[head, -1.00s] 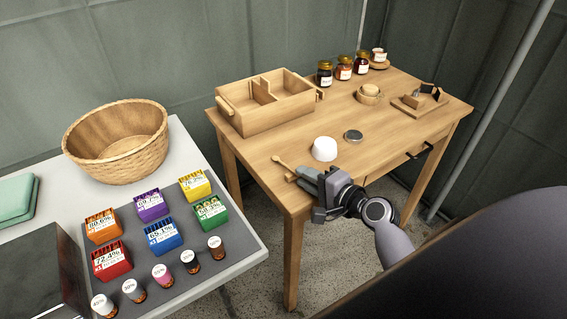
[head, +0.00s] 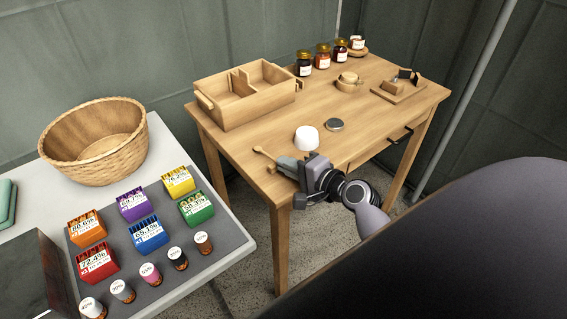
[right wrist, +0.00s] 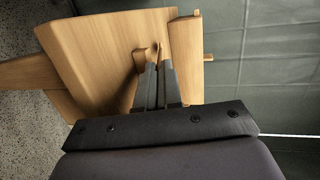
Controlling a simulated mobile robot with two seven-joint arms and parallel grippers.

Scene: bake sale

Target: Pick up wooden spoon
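The wooden spoon (head: 259,151) lies near the front left corner of the wooden table (head: 232,148), one end pointing left and the rest running under my right gripper. My right gripper (head: 284,165) is low at the table top, its grey fingers over the spoon. In the right wrist view the fingers (right wrist: 158,66) are close together, with a thin wooden piece of the spoon (right wrist: 157,49) showing between their tips. They look shut on it, with the contact itself hidden. A small wooden knob (head: 270,168) shows beside the fingers. My left gripper is out of view.
A white bowl-like object (head: 307,138) and a round tin (head: 334,125) stand just beyond the gripper. A divided wooden box (head: 222,118), several jars (head: 322,55) and a small wooden tray (head: 397,94) stand farther back. A basket (head: 95,142) and colored boxes are on the left table.

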